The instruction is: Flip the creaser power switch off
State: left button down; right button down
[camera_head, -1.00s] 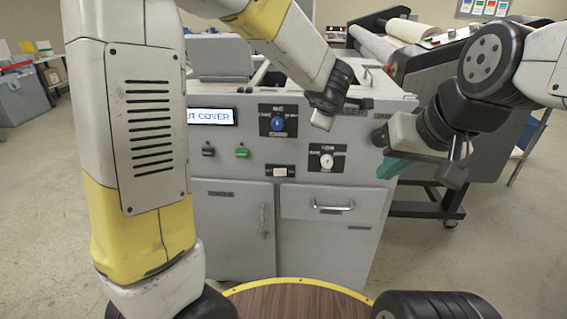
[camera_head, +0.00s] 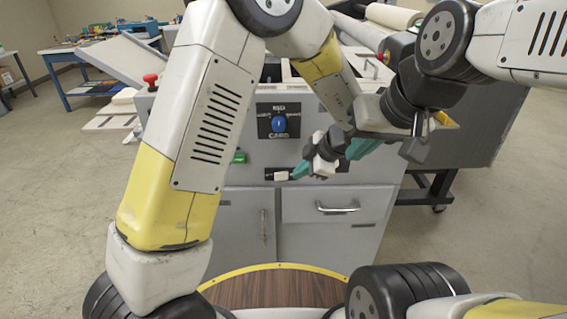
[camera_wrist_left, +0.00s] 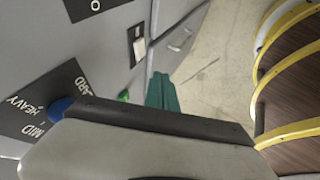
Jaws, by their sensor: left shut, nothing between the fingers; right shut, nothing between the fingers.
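The creaser is a grey cabinet. Its power switch (camera_head: 281,176) is a small white rocker on a black plate, low on the front panel. It also shows in the left wrist view (camera_wrist_left: 138,47). Which side of it is pressed is too small to tell. My left gripper (camera_head: 299,171) is shut and empty, its teal fingertips just right of the rocker in the head view. In the left wrist view the teal fingers (camera_wrist_left: 162,92) appear near the switch plate; contact cannot be told. My right gripper (camera_head: 354,151) is shut and empty, further right before the panel.
A blue knob (camera_head: 279,124) sits above the switch and a green button (camera_head: 239,157) to its left. A drawer with a handle (camera_head: 337,208) is below. A brown round top with yellow rim (camera_head: 270,267) lies in front. Open floor (camera_head: 60,200) is at left.

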aim_at(278, 176)
pick_arm(q)
jog(key=x, duration=0.3)
jog(key=w+x, duration=0.1)
jog(key=x, duration=0.3)
jog(key=w+r+x, duration=0.1)
jog(key=x, duration=0.3)
jog(key=shift+w, duration=0.25)
jog(key=shift+w+a, duration=0.1)
jog(key=shift+w, duration=0.4)
jog(key=shift+w+a+m+t+h, duration=0.3)
jog(key=shift+a+m+t+h, duration=0.1)
jog(key=shift+m, duration=0.5)
jog(key=shift+w+d, duration=0.1)
jog(key=shift+d, duration=0.05)
jog(key=shift+r, duration=0.1)
